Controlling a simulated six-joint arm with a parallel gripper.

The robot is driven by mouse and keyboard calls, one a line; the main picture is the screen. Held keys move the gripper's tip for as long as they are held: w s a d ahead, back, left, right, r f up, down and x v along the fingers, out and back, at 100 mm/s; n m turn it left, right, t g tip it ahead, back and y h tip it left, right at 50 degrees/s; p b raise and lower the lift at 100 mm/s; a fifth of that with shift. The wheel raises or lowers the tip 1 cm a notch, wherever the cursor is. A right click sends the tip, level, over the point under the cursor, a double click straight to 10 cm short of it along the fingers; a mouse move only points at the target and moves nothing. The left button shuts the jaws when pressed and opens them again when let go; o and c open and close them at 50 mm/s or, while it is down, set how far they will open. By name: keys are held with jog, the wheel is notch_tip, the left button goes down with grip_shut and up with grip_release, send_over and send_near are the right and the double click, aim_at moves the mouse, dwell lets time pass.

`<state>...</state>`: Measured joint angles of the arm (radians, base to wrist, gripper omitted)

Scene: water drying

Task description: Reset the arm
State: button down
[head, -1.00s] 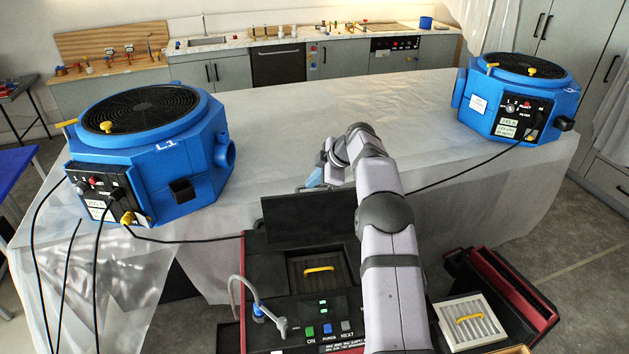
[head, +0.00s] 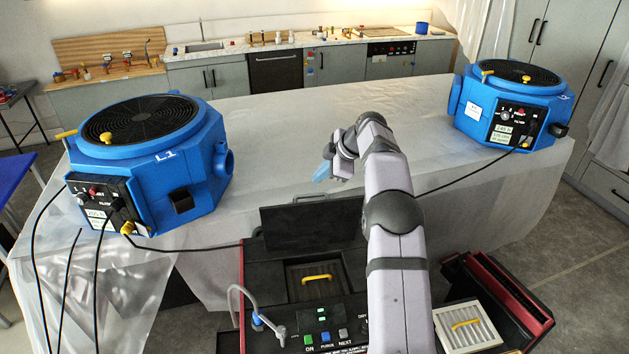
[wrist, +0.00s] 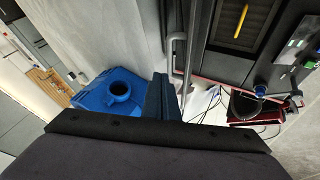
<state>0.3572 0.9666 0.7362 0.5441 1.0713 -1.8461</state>
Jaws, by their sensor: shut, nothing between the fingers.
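My gripper (head: 324,171) has blue fingers and is held in the air above the near edge of the sheet-covered table (head: 290,135), behind the raised black lid of the machine. The fingers point down and to the left and are closed together with nothing between them. In the wrist view the shut blue fingers (wrist: 160,97) point between a blue dryer unit (wrist: 115,92) on the left and the machine on the right. My arm reaches up from the bottom right of the head view.
A blue dryer marked L1 (head: 150,155) stands at left, another (head: 512,105) at right, both with black cables. The dark machine (head: 300,290) with a yellow-handled filter lies in front. A white filter (head: 468,326) sits at lower right. The table's middle is clear.

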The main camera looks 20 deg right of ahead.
jog(key=shift+s+d+r+p, duration=0.15)
jog(key=shift+d+r+p, duration=0.15)
jog(key=shift+r, duration=0.4)
jog(key=shift+s+d+r+p, duration=0.15)
jog(key=shift+d+r+p, duration=0.1)
jog(key=shift+r, duration=0.45)
jog(key=s+a+f+m+g+h+b, duration=0.1)
jog(key=s+a+f+m+b, duration=0.15)
jog(key=s, duration=0.25)
jog(key=s+a+f+m+g+b, duration=0.1)
jog(key=s+a+f+m, duration=0.25)
jog(key=s, duration=0.25)
jog(key=s+a+f+m+g+h+b, duration=0.1)
jog(key=s+a+f+m, duration=0.1)
jog(key=s+a, duration=0.25)
jog(key=s+a+f+m+g+h+b, duration=0.15)
jog(key=s+f+m, duration=0.3)
jog(key=s, duration=0.95)
jog(key=s+a+f+m+g+b, duration=0.25)
jog(key=s+f, duration=0.35)
jog(key=s, duration=0.8)
notch_tip(320, 180, down, 68)
jog(key=b, duration=6.8)
jog(key=shift+d+t, duration=0.4)
jog(key=shift+d, duration=0.05)
